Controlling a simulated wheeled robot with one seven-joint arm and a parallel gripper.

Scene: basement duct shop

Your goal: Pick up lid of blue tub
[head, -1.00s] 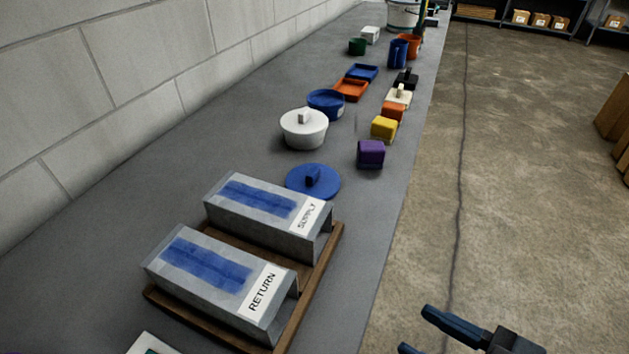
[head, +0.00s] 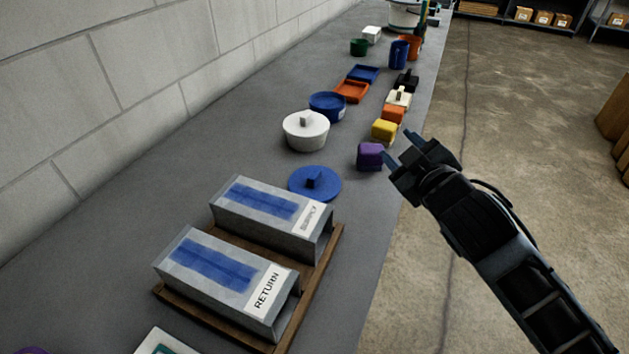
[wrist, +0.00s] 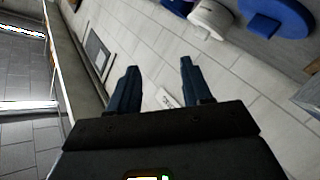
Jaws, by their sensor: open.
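The lid of the blue tub (head: 315,184) lies flat on the bench, a blue disc with a dark blue block knob. The open blue tub (head: 327,105) stands farther back, behind a white lidded tub (head: 306,131). My gripper (head: 405,150) is open and empty, at the bench's right edge, right of the lid and apart from it. In the wrist view the two fingers (wrist: 160,80) are spread with nothing between them. That view also shows a blue disc (wrist: 275,15), likely the lid, at the top right.
Two grey ducts, labelled SUPPLY (head: 270,215) and RETURN (head: 225,285), sit on a wooden rack (head: 325,262) in front of the lid. A purple block (head: 370,156) stands close to my gripper. Yellow (head: 384,131) and orange blocks line the right edge. Bare bench lies left of the lid.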

